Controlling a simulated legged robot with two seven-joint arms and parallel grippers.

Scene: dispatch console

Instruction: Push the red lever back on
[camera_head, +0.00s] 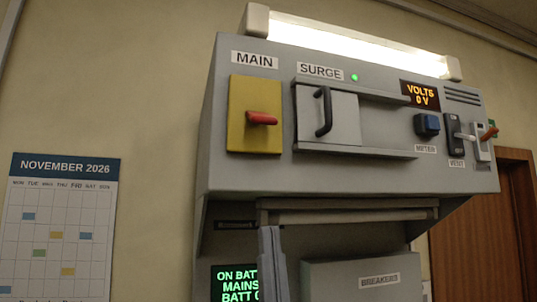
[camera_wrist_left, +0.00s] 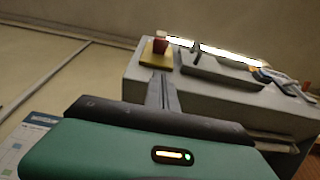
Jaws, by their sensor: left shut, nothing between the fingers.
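The red lever (camera_head: 262,118) sticks out from a yellow plate (camera_head: 241,138) under the MAIN label, at the upper left of the grey console. It lies roughly level, its tip toward the right. My left gripper (camera_head: 268,232) is shut and empty, upright in front of the console, well below the lever and apart from it. In the left wrist view the shut fingers (camera_wrist_left: 161,80) point up toward the yellow plate (camera_wrist_left: 156,55) and the red lever (camera_wrist_left: 160,41).
A SURGE cover with a black handle (camera_head: 323,111) is right of the plate. The display (camera_head: 421,95) reads VOLTS 0 V. A METER knob (camera_head: 427,125) and VENT switch (camera_head: 454,134) sit further right. The console's upper part overhangs a green-text screen (camera_head: 235,284) and BREAKERS box (camera_head: 350,283).

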